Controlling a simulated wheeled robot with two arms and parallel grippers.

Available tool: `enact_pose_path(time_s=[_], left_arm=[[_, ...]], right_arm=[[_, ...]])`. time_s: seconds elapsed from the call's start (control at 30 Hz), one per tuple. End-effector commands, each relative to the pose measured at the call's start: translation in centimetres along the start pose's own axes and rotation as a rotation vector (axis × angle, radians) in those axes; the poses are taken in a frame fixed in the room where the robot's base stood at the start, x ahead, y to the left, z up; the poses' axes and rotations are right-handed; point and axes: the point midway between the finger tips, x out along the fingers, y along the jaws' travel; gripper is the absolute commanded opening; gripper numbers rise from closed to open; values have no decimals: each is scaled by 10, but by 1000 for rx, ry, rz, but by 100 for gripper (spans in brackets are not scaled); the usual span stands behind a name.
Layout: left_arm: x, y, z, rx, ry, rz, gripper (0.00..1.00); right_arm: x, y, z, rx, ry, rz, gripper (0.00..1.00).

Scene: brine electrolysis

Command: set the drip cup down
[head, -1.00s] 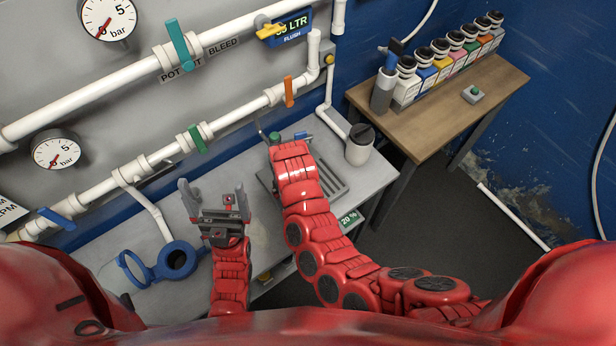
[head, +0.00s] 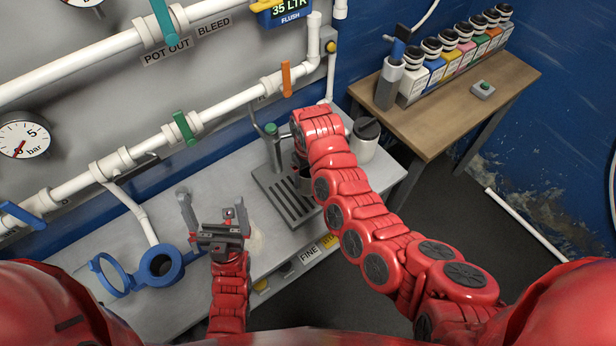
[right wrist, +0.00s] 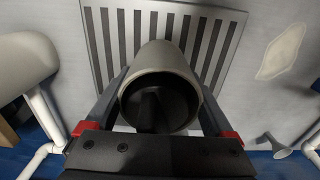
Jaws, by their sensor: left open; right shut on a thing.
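The drip cup is a grey cup (right wrist: 165,56) with a dark inside, its mouth facing the camera in the right wrist view. My right gripper (right wrist: 162,88) is shut around it, one finger on each side. The slotted drip tray (right wrist: 97,18) lies behind the cup there; whether the cup touches it I cannot tell. In the head view the tray (head: 284,205) lies on the grey bench, and my right arm hides most of the cup and gripper. My left gripper (head: 213,212) is open and empty, left of the tray.
A green-topped tap (head: 271,143) stands behind the tray. A white jar with a black lid (head: 365,142) is right of my right arm. A blue ring holder (head: 160,268) is at the bench's left. White pipes with valves (head: 180,130) run along the wall.

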Motion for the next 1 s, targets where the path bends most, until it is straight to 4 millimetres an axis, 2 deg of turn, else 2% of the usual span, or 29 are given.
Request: enact_pose_path(time_s=[0.27,0.3,0.37,0.7,0.77,0.93,1.0], left_arm=[[-1,0,0,0,0,0,100],[-1,0,0,0,0,0,100],[0,0,0,0,0,0,100],[3,0,-1,0,0,0,100],[-2,0,0,0,0,0,100],[-12,1,2,0,0,0,100],[-15,1,2,0,0,0,100]], right_arm=[[2,0,0,0,1,1,31],[2,0,0,0,1,1,91],[2,0,0,0,1,1,100],[-4,0,0,0,1,0,100],[-6,0,-1,-1,3,2,100],[-32,-1,-2,0,9,1,100],[-51,0,-2,0,6,2,100]])
